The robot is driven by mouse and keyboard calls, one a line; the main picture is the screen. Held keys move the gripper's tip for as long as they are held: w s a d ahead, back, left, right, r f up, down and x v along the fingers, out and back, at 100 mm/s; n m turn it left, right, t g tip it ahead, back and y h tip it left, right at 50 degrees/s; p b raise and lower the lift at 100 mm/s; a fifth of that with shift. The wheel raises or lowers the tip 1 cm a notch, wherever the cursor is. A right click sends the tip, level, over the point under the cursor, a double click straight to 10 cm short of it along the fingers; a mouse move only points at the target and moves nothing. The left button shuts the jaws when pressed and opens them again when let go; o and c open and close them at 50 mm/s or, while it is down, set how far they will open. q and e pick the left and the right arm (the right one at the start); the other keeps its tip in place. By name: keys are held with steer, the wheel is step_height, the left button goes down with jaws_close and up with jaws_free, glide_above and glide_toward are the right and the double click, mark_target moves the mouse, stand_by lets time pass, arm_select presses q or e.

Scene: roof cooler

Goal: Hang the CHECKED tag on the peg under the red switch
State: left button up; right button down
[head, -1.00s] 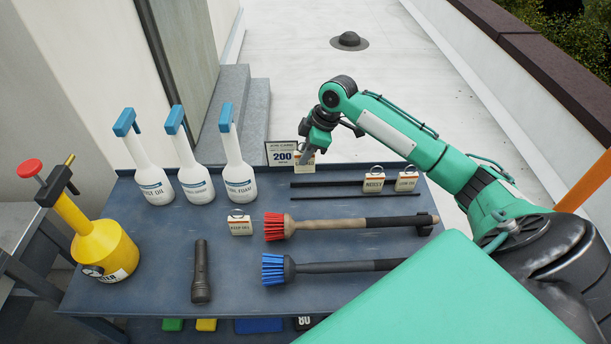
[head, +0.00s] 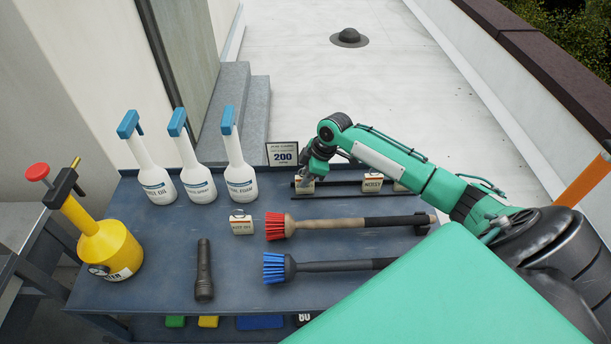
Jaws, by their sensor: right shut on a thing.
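My right gripper (head: 309,174) reaches over the back of the blue-grey table (head: 160,255) and is shut on a small cream tag (head: 304,187). The tag is by the left end of two black rails (head: 340,195); I cannot tell whether it touches them. Its print is too small to read, so I cannot tell whether it says CHECKED. Another tag (head: 373,181) stands at the rails further right, and one more (head: 400,187) is partly hidden by my arm. A tag that seems to read KEEP OFF (head: 242,226) lies mid-table. No red switch or peg shows. My left gripper is out of view.
Three white bottles with blue tops (head: 195,184) stand at the back left, beside a card marked 200 (head: 283,155). A yellow sprayer (head: 110,250) stands left. A torch (head: 204,272), a red brush (head: 280,226) and a blue brush (head: 279,267) lie in front.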

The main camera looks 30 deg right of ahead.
steer(key=c, duration=1.4)
jaws_free()
steer(key=shift+f, duration=0.1)
steer(key=shift+f+b, duration=0.25)
steer(key=shift+b, duration=0.45)
steer(key=shift+s+b+v, duration=0.1)
steer(key=shift+b+v, duration=0.45)
steer(key=shift+v, duration=3)
steer(key=shift+s+b+v, duration=0.15)
steer(key=shift+b+v, duration=0.35)
steer(key=shift+v, duration=3.1)
